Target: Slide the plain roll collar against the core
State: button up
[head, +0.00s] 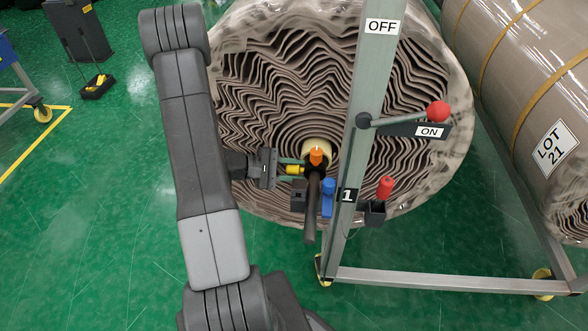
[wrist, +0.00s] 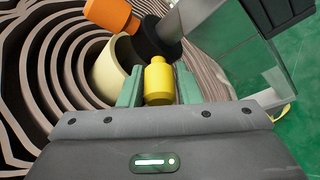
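The black collar (wrist: 150,45) sits around the dark shaft (head: 312,205) that sticks out of the roll. It carries an orange knob (head: 316,155) and a yellow knob (wrist: 158,82). The cream core (wrist: 108,68) is at the middle of the wrapped roll (head: 255,85), behind the collar; it also shows in the head view (head: 316,145). The collar stands in front of the core's end, and I cannot tell how wide any gap is. My gripper (wrist: 158,88) has its green fingers closely on both sides of the yellow knob and looks shut on it.
A grey post (head: 372,100) with OFF and ON labels and a red-balled lever (head: 437,111) stands just right of the shaft. Blue (head: 328,190) and red (head: 385,187) handled items sit in holders below.

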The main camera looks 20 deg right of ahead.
grip_shut()
jog(key=shift+w+d+r+b, duration=0.1)
jog(key=shift+w+d+b, duration=0.3)
jog(key=shift+w, duration=0.1)
jog(key=shift+w+d+r+b, duration=0.1)
jog(key=shift+w+d+b, duration=0.15)
jog(key=shift+w+b, duration=0.2)
jog(key=shift+o, duration=1.6)
grip_release()
jog(key=shift+w, duration=0.1)
jog(key=o, duration=0.4)
jog(key=shift+d+f, duration=0.1)
jog(key=shift+d, duration=0.05)
jog(key=shift+c, duration=0.2)
jog(key=v, duration=1.4)
jog(key=shift+d+f, duration=0.1)
jog(key=shift+f, duration=0.05)
